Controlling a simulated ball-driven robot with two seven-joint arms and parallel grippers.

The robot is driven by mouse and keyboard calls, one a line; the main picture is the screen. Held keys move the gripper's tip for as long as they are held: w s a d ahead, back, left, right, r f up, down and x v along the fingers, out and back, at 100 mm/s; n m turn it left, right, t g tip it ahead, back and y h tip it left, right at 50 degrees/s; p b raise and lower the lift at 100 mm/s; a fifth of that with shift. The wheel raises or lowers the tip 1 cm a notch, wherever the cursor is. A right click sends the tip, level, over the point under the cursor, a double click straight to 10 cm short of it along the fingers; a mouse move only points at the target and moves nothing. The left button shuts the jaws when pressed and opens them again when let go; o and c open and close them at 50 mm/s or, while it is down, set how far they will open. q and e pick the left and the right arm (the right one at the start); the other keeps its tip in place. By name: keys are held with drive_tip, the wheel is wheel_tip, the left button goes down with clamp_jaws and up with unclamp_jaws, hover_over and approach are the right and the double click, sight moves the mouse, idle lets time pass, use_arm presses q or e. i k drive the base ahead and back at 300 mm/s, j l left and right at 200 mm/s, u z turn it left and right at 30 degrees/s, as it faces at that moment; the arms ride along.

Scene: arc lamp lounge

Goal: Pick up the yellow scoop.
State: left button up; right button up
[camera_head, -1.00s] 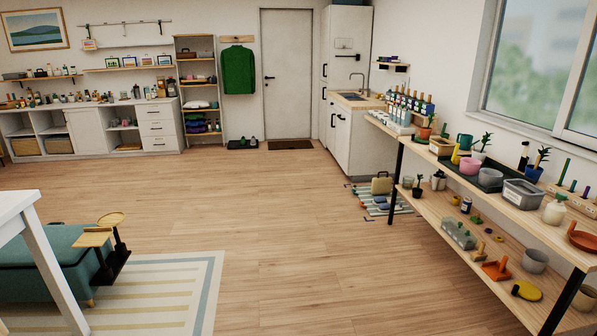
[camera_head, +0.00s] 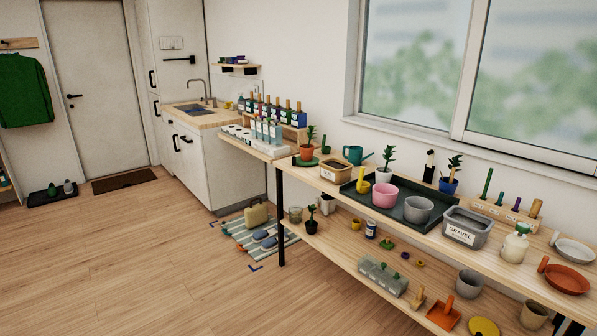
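A small yellow upright object (camera_head: 363,185), which looks like the yellow scoop, stands at the left end of a dark tray (camera_head: 424,222) on the top of the wooden bench, beside a pink pot (camera_head: 384,195). It is too small for me to make out its exact shape. Another yellow piece (camera_head: 484,327), flat and rounded, lies on the lower shelf at the bottom edge of the picture, partly cut off. Neither of my grippers shows in the head view.
The two-level bench (camera_head: 335,197) runs along the window wall, with a grey gravel bin (camera_head: 466,228), pots and plants on it. A striped mat (camera_head: 256,236) with a case lies near its far end.

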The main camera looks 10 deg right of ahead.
sight(363, 187)
drive_tip(key=i+z, duration=0.35)
drive_tip(key=i, duration=0.55)
drive_tip(key=i+j+z, duration=0.1)
drive_tip(key=i+z, duration=0.3)
drive_tip(key=i, duration=0.45)
